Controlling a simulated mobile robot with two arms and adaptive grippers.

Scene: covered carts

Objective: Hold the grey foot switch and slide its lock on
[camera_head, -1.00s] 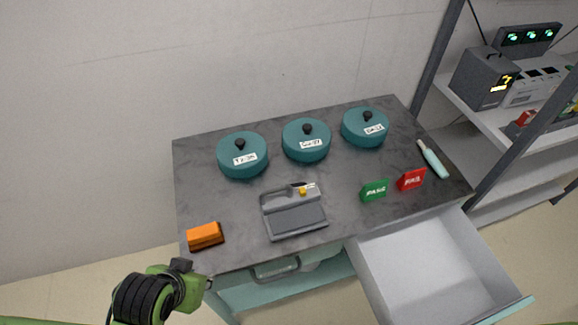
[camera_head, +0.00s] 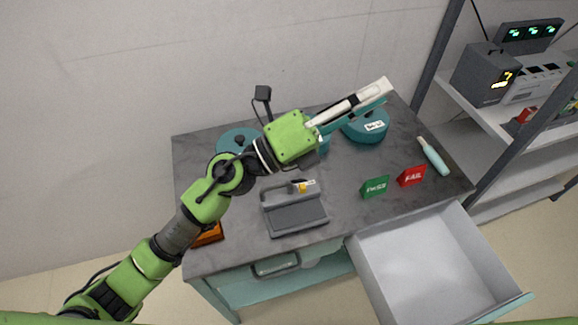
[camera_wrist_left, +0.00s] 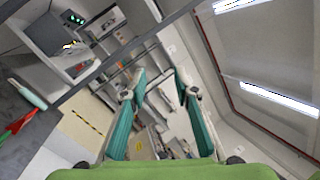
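The grey foot switch (camera_head: 296,216) lies on the dark cart top near its front edge. A small yellow piece (camera_head: 301,187) with a white label beside it sits at its back; I cannot tell the lock's position. My left gripper (camera_head: 384,92) is above the far part of the cart, well away from the foot switch, and points to the back right. In the left wrist view its two teal fingers (camera_wrist_left: 160,88) stand apart with nothing held between them. My right gripper is not in view.
Teal lidded pots, including the right one (camera_head: 366,125), stand at the back, partly hidden by my arm. Green PASS (camera_head: 375,187) and red FAIL (camera_head: 411,176) blocks, a teal-handled tool (camera_head: 433,157) and a partly hidden orange block (camera_head: 207,236) lie on top. An open drawer (camera_head: 435,262) juts out front.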

